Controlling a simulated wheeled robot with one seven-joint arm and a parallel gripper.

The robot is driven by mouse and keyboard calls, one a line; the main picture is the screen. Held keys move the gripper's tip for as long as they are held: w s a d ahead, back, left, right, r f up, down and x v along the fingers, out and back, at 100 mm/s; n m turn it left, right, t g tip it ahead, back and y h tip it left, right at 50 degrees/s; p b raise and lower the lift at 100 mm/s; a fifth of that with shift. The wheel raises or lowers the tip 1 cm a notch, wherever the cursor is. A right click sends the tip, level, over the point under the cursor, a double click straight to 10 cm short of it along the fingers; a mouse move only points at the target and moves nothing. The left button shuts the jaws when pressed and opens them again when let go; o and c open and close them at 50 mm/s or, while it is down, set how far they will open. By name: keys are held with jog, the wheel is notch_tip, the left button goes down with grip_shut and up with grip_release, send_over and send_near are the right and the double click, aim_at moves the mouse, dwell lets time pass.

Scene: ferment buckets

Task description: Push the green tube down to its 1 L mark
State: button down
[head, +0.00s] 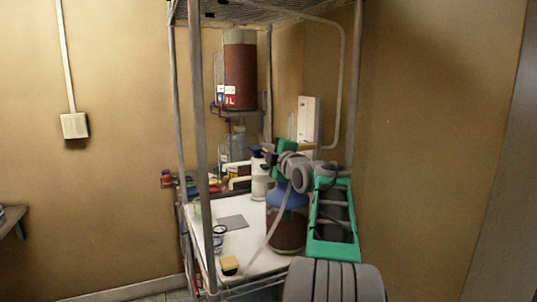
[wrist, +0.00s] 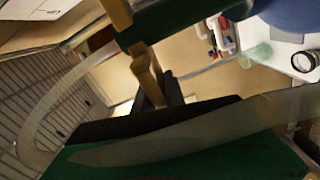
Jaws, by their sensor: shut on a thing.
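A pale grey-green, see-through tube (head: 341,75) arcs from the top of the rack down its right side to my gripper (head: 312,147). In the wrist view, the tube (wrist: 40,110) loops around the left, and a broad stretch crosses the bottom. Its end lies between the tan fingertips of my gripper (wrist: 132,45), which is shut on it. I cannot make out a 1 L mark on the tube. A tall cylinder (head: 240,65) of dark red liquid stands high in the rack, with a label reading "1L" low on it.
A blue-topped jar (head: 287,232) with dark contents stands close below my arm. The white table (head: 245,245) holds a grey square, a yellow block (head: 230,265) and a white bottle (head: 260,185). A metal post (head: 200,150) rises at the front left. Wall stands close on the right.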

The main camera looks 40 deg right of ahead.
jog(key=shift+f, duration=0.75)
jog(key=c, duration=1.5)
grip_release()
jog(key=shift+o, duration=0.2)
jog(key=b+v, duration=0.2)
jog(key=v, duration=0.5)
jog(key=shift+s+a+b, duration=0.2)
jog(key=shift+s+b, duration=0.15)
jog(key=shift+s, duration=0.05)
